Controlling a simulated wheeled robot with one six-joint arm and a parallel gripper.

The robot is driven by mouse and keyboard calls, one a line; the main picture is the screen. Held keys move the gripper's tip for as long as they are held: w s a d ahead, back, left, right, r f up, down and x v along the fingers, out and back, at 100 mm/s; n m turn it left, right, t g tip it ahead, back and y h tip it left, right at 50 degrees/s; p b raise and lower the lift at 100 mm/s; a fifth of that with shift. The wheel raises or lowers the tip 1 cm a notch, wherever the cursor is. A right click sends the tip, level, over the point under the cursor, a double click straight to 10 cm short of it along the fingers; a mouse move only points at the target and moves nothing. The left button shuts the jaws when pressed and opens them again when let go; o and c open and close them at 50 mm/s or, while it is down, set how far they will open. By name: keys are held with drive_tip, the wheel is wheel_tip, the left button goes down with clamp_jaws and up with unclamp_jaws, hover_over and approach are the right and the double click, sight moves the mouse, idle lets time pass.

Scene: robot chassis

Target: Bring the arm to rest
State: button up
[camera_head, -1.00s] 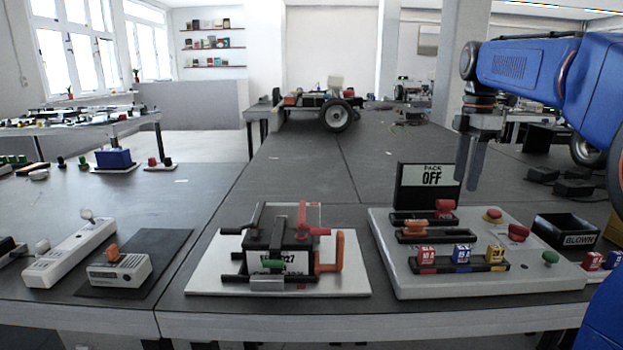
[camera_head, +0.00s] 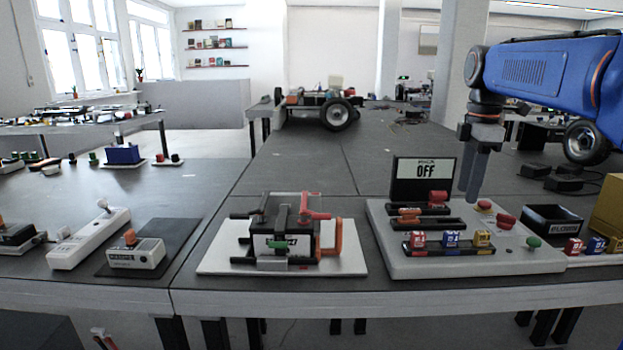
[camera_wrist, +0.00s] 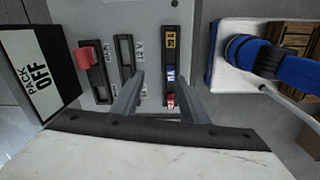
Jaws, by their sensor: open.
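My gripper (camera_head: 474,176) hangs from the blue arm (camera_head: 540,72) at the right of the head view, its fingers pointing down above the rear of the grey panel (camera_head: 400,264). In the wrist view, the two fingers (camera_wrist: 160,100) are apart with nothing between them. The panel shows beyond them with its fuse row (camera_wrist: 171,70), a red switch handle (camera_wrist: 87,56) and the PACK OFF sign (camera_wrist: 38,75). In the head view the sign (camera_head: 423,172) stands upright on the panel's back edge, left of my gripper.
A battery unit (camera_head: 283,235) on a white board sits left of the panel. A white power strip (camera_head: 90,238) and a charger box (camera_head: 136,254) lie farther left. A black bin (camera_head: 552,221) and a yellow box (camera_head: 608,212) stand at right. The table's middle stretch is clear.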

drive_tip(key=s+a+f+m+t, duration=0.2)
drive_tip(key=s+a+f+m, duration=0.1)
drive_tip(key=s+f+m, duration=0.5)
drive_tip(key=s+a+f+m+t, duration=0.2)
drive_tip(key=s+a+f+m, duration=0.2)
drive_tip(key=s+f, duration=1)
drive_tip(key=s+m, duration=0.3)
drive_tip(key=s, duration=0.1)
drive_tip(key=shift+s+f+m, duration=0.4)
